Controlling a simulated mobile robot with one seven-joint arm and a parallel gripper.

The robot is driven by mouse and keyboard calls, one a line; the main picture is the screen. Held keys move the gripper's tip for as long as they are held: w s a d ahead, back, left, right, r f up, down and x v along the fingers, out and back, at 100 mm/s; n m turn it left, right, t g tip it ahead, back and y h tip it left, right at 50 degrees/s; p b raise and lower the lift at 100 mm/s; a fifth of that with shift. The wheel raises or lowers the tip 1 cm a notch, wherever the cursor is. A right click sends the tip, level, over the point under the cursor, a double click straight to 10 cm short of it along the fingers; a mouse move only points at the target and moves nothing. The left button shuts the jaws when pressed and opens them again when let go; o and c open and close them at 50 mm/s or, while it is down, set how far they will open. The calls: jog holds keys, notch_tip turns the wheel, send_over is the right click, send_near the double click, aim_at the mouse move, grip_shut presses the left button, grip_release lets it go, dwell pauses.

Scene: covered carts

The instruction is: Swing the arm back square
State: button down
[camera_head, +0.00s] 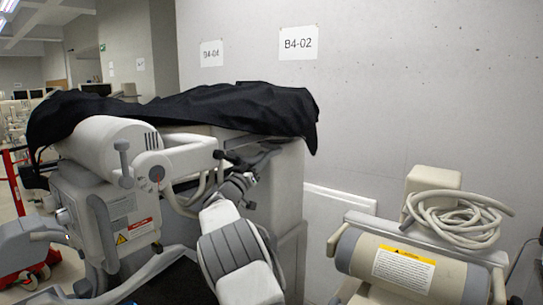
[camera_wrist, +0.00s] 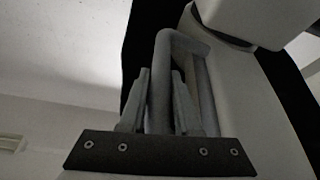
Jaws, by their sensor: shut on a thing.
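A white and grey machine on a cart stands at the left in the head view. Its thick cylindrical arm (camera_head: 105,140) points right and ends in a pale block (camera_head: 190,155). Curved grey bars hang below that block. My gripper (camera_head: 226,160) is at the right end of this arm, partly hidden by my own wrist. In the wrist view, my gripper's two grey fingers (camera_wrist: 160,105) are shut around a grey handle bar (camera_wrist: 163,75), which bends right at its top. Where the bar joins the machine is unclear.
A black cover (camera_head: 200,105) drapes over a tall grey cabinet behind the arm. Another cart (camera_head: 400,270) with a coiled hose (camera_head: 455,215) stands at the right. A plain wall with paper signs (camera_head: 298,43) closes the back. A red and grey unit (camera_head: 30,250) stands at far left.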

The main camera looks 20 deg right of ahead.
jog(key=shift+w+a+r, duration=0.15)
jog(key=shift+w+a, duration=0.15)
jog(key=shift+a, duration=0.45)
jog(key=shift+d, duration=0.25)
jog(key=c, duration=0.7)
grip_release()
jog(key=shift+s+d, duration=0.15)
jog(key=shift+d, duration=0.2)
jog(key=shift+o, duration=0.2)
jog(key=shift+a, duration=0.1)
jog(key=shift+a, duration=0.1)
jog(key=shift+s+a+f, duration=0.1)
jog(key=shift+a+f, duration=0.05)
jog(key=shift+f, duration=0.1)
jog(key=b+v, duration=0.4)
jog(key=v, duration=1.2)
jog(key=shift+s+a+f+b, duration=0.15)
jog(key=shift+s+a+b, duration=0.1)
jog(key=shift+b, duration=0.05)
